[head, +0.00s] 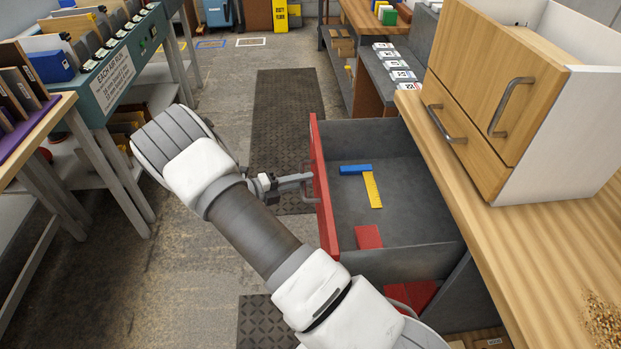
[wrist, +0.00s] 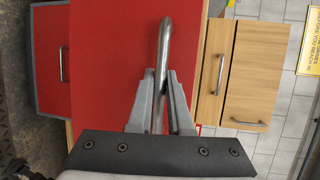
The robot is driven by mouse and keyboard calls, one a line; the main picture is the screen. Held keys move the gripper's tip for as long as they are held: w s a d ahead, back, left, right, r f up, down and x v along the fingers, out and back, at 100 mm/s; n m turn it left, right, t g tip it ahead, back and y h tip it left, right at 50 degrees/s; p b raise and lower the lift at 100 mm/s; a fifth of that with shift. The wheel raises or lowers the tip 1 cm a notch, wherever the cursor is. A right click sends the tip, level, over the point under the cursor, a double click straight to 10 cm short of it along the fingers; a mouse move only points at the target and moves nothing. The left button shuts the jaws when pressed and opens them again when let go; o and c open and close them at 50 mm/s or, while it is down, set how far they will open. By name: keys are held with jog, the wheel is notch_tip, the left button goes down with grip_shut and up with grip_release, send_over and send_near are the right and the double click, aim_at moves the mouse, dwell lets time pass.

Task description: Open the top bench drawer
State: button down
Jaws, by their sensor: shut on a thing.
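The top bench drawer, with a red front (head: 322,195) and a grey inside, stands pulled well out from under the wooden bench top in the head view. Inside it lie a blue block (head: 355,169), a yellow strip (head: 372,190) and a red flat piece (head: 368,236). My gripper (head: 306,179) is at the drawer's outer face, shut on the metal bar handle. In the wrist view the handle (wrist: 165,42) runs between the two fingers (wrist: 161,78), with the red front (wrist: 110,60) behind.
A lower red drawer front (head: 412,296) shows below. A wooden cabinet (head: 500,100) stands on the bench top (head: 545,230). At left is a rack bench with a sign (head: 110,82). A dark floor mat (head: 288,110) and open floor lie beyond my arm.

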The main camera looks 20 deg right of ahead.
dwell(0.3)
jog(key=c, duration=0.8)
grip_release()
jog(key=shift+c, duration=0.2)
jog(key=shift+a, duration=0.15)
jog(key=s+a+r+p, duration=0.1)
jog(key=a+r, duration=0.2)
jog(key=a, duration=1.3)
jog(key=shift+s+a, duration=0.3)
jog(key=shift+a, duration=0.1)
